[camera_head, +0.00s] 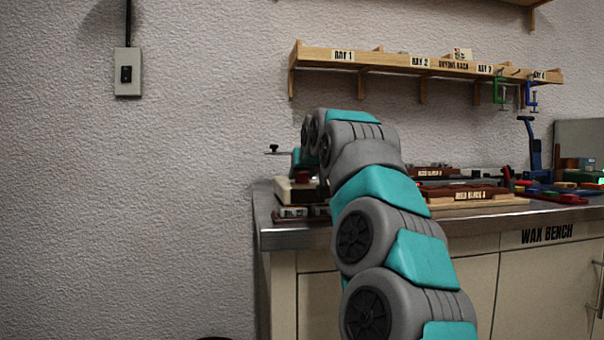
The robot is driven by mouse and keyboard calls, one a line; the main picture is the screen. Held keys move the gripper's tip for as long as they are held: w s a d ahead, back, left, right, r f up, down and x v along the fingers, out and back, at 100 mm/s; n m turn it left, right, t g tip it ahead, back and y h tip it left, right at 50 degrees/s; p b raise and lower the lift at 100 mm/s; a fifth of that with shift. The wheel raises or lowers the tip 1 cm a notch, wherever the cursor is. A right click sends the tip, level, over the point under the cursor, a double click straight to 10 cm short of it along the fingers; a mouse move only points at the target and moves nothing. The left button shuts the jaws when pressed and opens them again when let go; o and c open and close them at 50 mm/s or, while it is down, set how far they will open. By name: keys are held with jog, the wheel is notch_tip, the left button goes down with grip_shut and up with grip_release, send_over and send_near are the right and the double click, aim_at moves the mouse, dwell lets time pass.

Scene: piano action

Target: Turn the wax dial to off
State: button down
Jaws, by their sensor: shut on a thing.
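A cream-coloured unit (284,190) stands at the left end of the steel-topped bench, with a dark red part (303,177) on top and small labels (293,212) low on its front. I cannot make out the wax dial or its setting; my arm covers part of this area. My grey and teal arm reaches from the lower right up to the unit. My gripper is hidden behind my own arm links, so its fingers and what they touch do not show.
The wax bench (548,233) has a steel edge and cream cabinet doors. Reed blanks (463,193) lie on its top right of my arm, with coloured tools farther right. A wooden drying rack (395,60) with clamps hangs above. A switch box (127,72) is on the left wall.

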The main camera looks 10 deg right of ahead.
jog(key=shift+n+y+p, duration=0.5)
jog(key=shift+y+p, duration=0.1)
jog(key=shift+p, duration=0.1)
jog(key=shift+r+y+p, duration=0.1)
jog(key=shift+y+p, duration=0.3)
jog(key=n+y+p, duration=0.1)
jog(key=p, duration=0.2)
jog(key=shift+r+n+g+y, duration=0.3)
jog(key=shift+r+n+g, duration=0.1)
jog(key=shift+n+y+p, duration=0.5)
jog(key=shift+p, duration=0.45)
jog(key=n+g+y+p, duration=0.1)
jog(key=p, duration=0.1)
jog(key=shift+n+y+p, duration=0.35)
jog(key=shift+n+y, duration=0.05)
jog(key=shift+f+n+g+y+p, duration=0.3)
jog(key=shift+n+g+y+p, duration=0.25)
jog(key=shift+p, duration=0.2)
jog(key=shift+f+n+g+y+p, duration=0.1)
jog(key=shift+n+g+y+p, duration=0.75)
jog(key=shift+n+y+p, duration=0.6)
jog(key=shift+p, duration=0.35)
